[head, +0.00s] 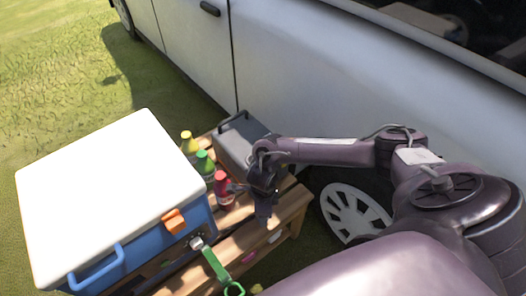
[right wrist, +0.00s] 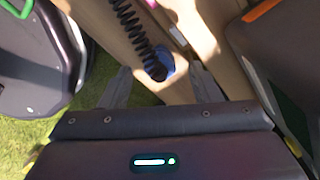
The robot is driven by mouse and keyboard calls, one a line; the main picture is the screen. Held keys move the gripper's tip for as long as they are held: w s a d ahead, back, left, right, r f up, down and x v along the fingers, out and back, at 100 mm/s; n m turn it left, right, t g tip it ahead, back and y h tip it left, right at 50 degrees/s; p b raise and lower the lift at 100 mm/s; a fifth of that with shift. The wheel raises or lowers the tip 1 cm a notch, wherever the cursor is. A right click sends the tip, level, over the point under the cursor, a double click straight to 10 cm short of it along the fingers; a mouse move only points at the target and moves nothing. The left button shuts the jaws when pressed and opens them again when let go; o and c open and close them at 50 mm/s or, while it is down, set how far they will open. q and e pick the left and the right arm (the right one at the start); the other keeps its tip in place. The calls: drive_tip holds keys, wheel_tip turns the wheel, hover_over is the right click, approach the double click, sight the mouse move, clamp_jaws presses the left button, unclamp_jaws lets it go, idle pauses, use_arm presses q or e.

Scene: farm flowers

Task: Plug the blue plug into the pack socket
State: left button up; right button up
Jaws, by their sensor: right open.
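The blue plug (right wrist: 167,71) is in the right wrist view, at the end of a black coiled cable (right wrist: 135,28). It lies between the two spread fingers of my right gripper (right wrist: 161,75), with gaps visible on both sides. In the head view my right gripper (head: 264,212) points down over the right part of the wooden bench, and the plug is hidden there. A grey box with a handle (head: 238,142), possibly the pack, stands behind the gripper. I cannot make out the socket. My left gripper is not in view.
A blue cooler with a white lid (head: 110,190) fills the left of the wooden bench (head: 283,222). Yellow, green and red bottles (head: 222,189) stand between cooler and gripper. A green-handled item (head: 215,264) is at the front. A silver car (head: 290,75) stands close behind.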

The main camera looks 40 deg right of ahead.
wheel_tip(320, 180, down, 3)
drive_tip(key=shift+r, duration=0.15)
drive_tip(key=shift+c, duration=0.4)
drive_tip(key=c, duration=0.9)
